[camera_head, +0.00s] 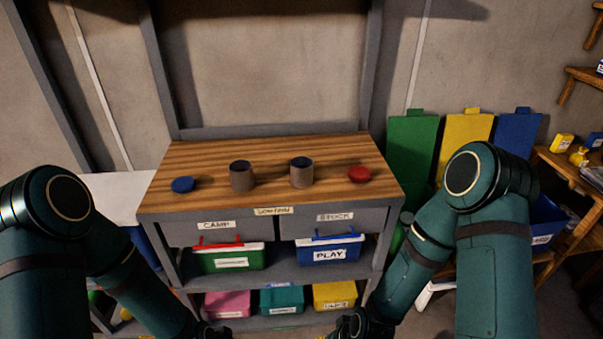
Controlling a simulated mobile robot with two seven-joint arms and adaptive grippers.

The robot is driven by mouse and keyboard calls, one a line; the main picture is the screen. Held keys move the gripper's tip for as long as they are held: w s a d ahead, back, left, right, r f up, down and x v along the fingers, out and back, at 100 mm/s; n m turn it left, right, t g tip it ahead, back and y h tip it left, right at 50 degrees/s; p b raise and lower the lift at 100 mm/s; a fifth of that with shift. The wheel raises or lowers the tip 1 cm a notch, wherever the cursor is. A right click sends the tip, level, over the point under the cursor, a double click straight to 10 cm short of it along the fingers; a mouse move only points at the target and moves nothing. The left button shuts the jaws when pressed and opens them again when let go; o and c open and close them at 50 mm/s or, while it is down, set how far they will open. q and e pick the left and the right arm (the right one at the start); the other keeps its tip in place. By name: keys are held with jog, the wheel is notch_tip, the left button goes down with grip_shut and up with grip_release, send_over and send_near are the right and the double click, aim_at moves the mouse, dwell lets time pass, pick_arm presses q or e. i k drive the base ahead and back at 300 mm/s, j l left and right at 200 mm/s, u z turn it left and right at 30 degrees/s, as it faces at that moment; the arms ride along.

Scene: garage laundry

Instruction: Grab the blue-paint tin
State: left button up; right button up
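Two open, brownish-grey tins stand upright on the wooden worktop: a left tin (242,177) and a right tin (301,173). Their insides look dark, with a bluish tint, and I cannot tell surely which holds blue paint. A round blue lid (183,184) lies left of the left tin, and a round red lid (359,174) lies right of the right tin. My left gripper (214,332) and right gripper (346,326) are low at the bottom edge, in front of the shelves and well below the tins. Both are mostly cut off, so their fingers are unclear.
The worktop (270,196) is clear around the tins. Below it are two drawers labelled CAMP and STOCK (335,219), then shelves with coloured boxes, including a blue-lidded PLAY box (329,249). A grey frame rises behind the worktop.

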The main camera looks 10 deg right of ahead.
aim_at(302, 172)
jog(key=i+j, duration=0.25)
jog(key=j, duration=0.15)
jog(key=i+j+z, duration=0.3)
jog(key=j+z, duration=0.35)
